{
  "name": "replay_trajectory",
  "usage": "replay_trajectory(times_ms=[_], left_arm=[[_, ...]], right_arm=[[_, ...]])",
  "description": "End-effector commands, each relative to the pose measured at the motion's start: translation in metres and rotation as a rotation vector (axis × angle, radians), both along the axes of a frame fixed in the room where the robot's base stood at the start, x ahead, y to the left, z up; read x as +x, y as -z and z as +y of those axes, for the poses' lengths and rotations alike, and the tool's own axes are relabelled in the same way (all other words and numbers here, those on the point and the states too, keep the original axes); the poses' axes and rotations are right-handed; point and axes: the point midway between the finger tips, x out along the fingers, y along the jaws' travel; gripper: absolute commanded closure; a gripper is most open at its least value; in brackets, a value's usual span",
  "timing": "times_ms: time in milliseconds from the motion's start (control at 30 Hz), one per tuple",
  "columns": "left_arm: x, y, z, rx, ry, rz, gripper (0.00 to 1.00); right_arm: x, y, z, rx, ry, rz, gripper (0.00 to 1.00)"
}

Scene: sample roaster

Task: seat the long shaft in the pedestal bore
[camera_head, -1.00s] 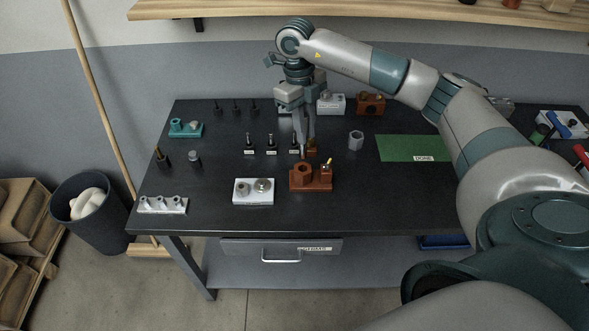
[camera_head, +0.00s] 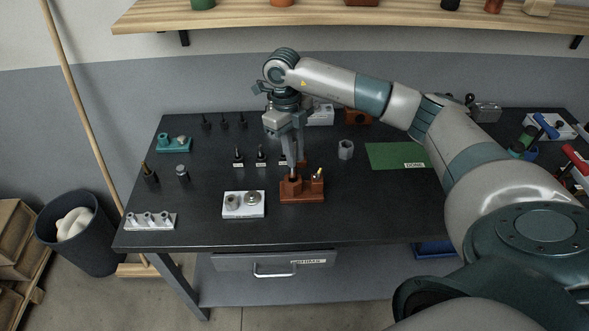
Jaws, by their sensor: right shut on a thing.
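The rust-brown pedestal block (camera_head: 302,198) stands near the front middle of the table, with a raised boss (camera_head: 290,187) on its left and a smaller post holding a brass-coloured piece (camera_head: 317,174) on its right. My right gripper (camera_head: 293,174) points down directly over the left boss, its fingertips at or just above the boss's top. It is shut on a thin thing, apparently the long shaft, which is mostly hidden between the fingers and the boss. I cannot tell how deep it sits in the bore. My left gripper is not in view.
A white fixture block (camera_head: 244,212) stands just left of the pedestal. Several black labelled pegs (camera_head: 261,155) stand behind it. A grey hex nut-like piece (camera_head: 346,149) and a green mat (camera_head: 397,156) are to the right. The table's front right is clear.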

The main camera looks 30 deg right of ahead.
Motion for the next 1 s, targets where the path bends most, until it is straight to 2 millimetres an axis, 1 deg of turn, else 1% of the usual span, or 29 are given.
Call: replay_trajectory(times_ms=[167, 267, 367, 600, 700, 1000], left_arm=[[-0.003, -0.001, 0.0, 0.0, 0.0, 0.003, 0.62], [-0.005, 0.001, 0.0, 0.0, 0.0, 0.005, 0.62], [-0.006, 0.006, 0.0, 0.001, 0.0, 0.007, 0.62], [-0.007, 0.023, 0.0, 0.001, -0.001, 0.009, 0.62], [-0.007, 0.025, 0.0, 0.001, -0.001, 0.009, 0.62], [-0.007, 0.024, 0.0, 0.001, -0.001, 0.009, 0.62]], right_arm=[[0.001, -0.002, 0.0, 0.0, 0.0, -0.002, 1.0], [0.0, 0.0, 0.0, 0.0, 0.0, -0.002, 1.0], [0.0, 0.009, 0.0, 0.0, 0.001, -0.001, 1.0], [0.0, 0.042, 0.0, 0.001, 0.001, 0.0, 1.0], [0.0, 0.048, 0.0, 0.0, 0.001, -0.001, 1.0], [0.001, 0.048, 0.0, 0.0, 0.001, -0.002, 1.0]])
